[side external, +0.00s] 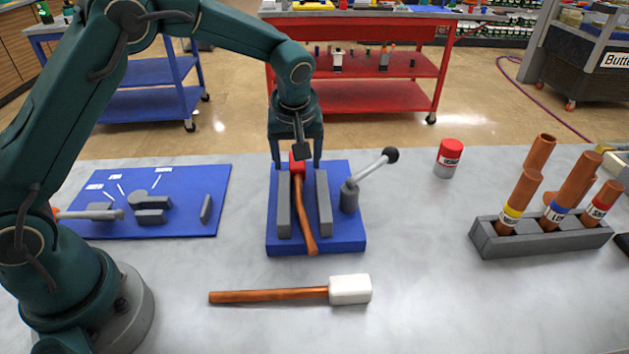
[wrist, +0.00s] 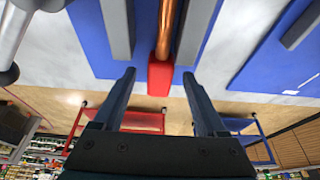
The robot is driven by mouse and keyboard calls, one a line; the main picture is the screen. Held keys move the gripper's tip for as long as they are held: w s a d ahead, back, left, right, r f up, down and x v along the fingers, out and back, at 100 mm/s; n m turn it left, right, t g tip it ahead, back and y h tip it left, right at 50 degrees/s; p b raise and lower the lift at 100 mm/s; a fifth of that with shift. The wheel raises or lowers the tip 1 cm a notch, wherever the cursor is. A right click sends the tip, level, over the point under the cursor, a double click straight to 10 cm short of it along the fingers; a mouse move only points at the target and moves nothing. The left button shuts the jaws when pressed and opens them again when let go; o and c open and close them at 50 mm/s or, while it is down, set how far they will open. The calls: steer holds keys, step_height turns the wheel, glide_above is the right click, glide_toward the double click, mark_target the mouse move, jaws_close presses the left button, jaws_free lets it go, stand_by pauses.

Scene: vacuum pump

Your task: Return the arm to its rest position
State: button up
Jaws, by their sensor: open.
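My gripper (side external: 297,158) hangs pointing down over the back end of the blue vise base (side external: 345,240). In the wrist view my gripper (wrist: 163,85) is open, with two dark fingers spread apart. A copper-coloured rod with a red end (side external: 297,165) lies lengthwise between the two grey jaws of the vise. In the wrist view the red end (wrist: 160,78) shows between and just beyond the fingertips, with no finger seen pressing on it. Whether the fingers touch it cannot be told.
A lever with a black knob (side external: 390,155) rises right of the vise. A white-headed mallet (side external: 350,289) lies in front. A blue mat (side external: 200,225) with grey parts is at left. A red-capped can (side external: 450,158) and a grey rack (side external: 560,243) holding copper tubes stand at right.

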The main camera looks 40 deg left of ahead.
steer(key=shift+v, duration=2.05)
steer(key=r, duration=0.1)
steer(key=r+t, duration=0.1)
steer(key=r, duration=0.1)
steer(key=shift+w+a+r, duration=0.15)
steer(key=shift+a+r, duration=0.1)
steer(key=shift+r, duration=0.05)
steer(key=s+r+m+t, duration=0.1)
steer(key=s+r+t, duration=0.1)
steer(key=s+r, duration=0.65)
steer(key=s+d+f+m+h, duration=0.1)
steer(key=s+f+m, duration=0.1)
steer(key=s+m, duration=0.2)
steer(key=s+d+f+m+h, duration=0.1)
steer(key=s+f+m, duration=0.2)
steer(key=s, duration=0.6)
steer(key=shift+s+m+h, duration=0.35)
steer(key=shift+m+h, duration=0.05)
steer(key=shift+m, duration=0.1)
